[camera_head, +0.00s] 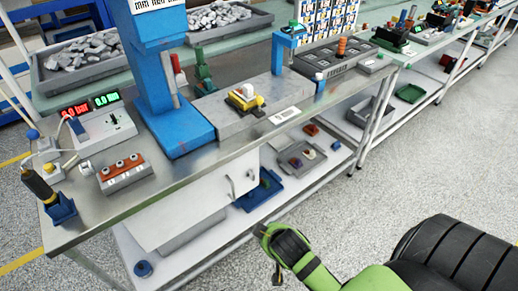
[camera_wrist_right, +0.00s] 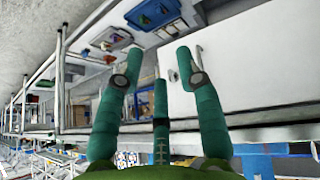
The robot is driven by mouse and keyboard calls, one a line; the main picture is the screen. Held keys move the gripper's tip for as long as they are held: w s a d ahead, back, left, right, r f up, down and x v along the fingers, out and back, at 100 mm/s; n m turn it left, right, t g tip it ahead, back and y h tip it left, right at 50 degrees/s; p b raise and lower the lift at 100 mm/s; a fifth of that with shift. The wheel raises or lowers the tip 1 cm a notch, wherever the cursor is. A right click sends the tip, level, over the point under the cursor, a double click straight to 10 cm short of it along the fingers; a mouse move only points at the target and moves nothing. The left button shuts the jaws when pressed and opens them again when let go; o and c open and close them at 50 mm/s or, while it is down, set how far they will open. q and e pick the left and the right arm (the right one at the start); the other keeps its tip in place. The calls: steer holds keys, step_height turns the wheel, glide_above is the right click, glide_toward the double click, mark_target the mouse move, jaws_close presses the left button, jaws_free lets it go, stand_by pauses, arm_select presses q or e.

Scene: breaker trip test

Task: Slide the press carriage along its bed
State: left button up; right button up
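The grey press bed (camera_head: 210,108) lies on the steel bench, to the right of the tall blue press frame (camera_head: 165,75). On the bed sits what looks like the press carriage (camera_head: 245,99), a small yellow and dark block with a white piece on top. My right gripper (camera_head: 268,236) is in front of the bench, low and well apart from the carriage. In the right wrist view its dark green fingers (camera_wrist_right: 160,65) are spread with nothing between them. My left gripper is not in view.
A smaller blue stand (camera_head: 289,45) rises at the bed's far right end. A gauge box with red and green displays (camera_head: 103,125) stands at the left. Trays of grey parts (camera_head: 85,62) are behind. A white cabinet (camera_head: 195,215) hangs below the bench top. The floor (camera_head: 420,165) at the right is clear.

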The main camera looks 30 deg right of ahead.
steer(key=w+d+r+m+t+h+p, duration=0.1)
steer(key=w+d+r+m+t+h, duration=0.15)
steer(key=w+d+r, duration=0.35)
steer(key=w+d+r+m+t+h, duration=0.1)
steer(key=w+d+r+t+h, duration=0.25)
steer(key=w+r, duration=0.45)
steer(key=t, duration=0.4)
glide_toward(260, 104)
steer(key=shift+h, duration=0.3)
steer(key=x, duration=0.4)
steer(key=shift+w, duration=0.3)
steer(key=shift+w+r, duration=0.2)
steer(key=shift+w, duration=0.15)
steer(key=shift+f+p+x, duration=0.1)
steer(key=shift+p+x, duration=0.1)
steer(key=shift+x, duration=1.35)
steer(key=shift+f+p+x, duration=0.15)
steer(key=shift+p+x, duration=0.05)
steer(key=shift+x, duration=1.4)
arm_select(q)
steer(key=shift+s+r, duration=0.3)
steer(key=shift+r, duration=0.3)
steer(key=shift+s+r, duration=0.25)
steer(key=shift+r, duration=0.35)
arm_select(e)
steer(key=shift+d, duration=0.1)
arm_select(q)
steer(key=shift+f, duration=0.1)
arm_select(e)
jaws_close()
